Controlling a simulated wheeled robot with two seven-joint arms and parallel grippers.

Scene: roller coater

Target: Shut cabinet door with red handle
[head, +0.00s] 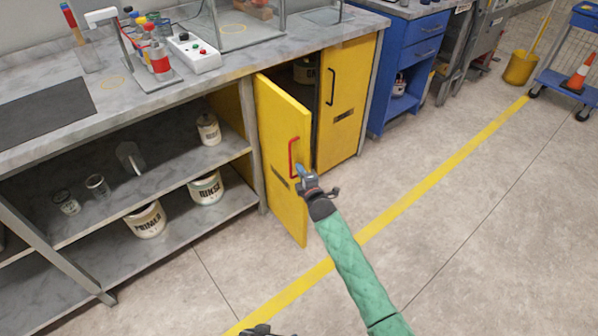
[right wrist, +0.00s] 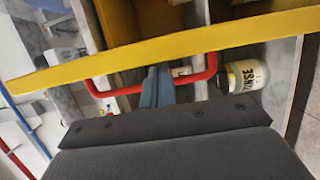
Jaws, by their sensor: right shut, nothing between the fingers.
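The yellow cabinet door with the red handle (head: 273,150) stands partly open, swung out toward the floor in the head view. Its red handle (head: 293,157) is upright on the outer face. My right gripper (head: 302,171) is shut and empty, just right of the handle. In the right wrist view its blue fingers (right wrist: 158,86) overlap the red bar (right wrist: 120,90), with the yellow door (right wrist: 200,42) seen nearly edge-on; whether they touch the bar is unclear. A dark part at the bottom edge of the head view, probably my left gripper (head: 262,331), is mostly cut off.
The neighbouring yellow door with a black handle (head: 345,105) is closed. Open shelves (head: 110,215) with pots and jars lie left of the open door. A blue cabinet (head: 410,50) stands to the right. The floor (head: 450,230) in front is clear.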

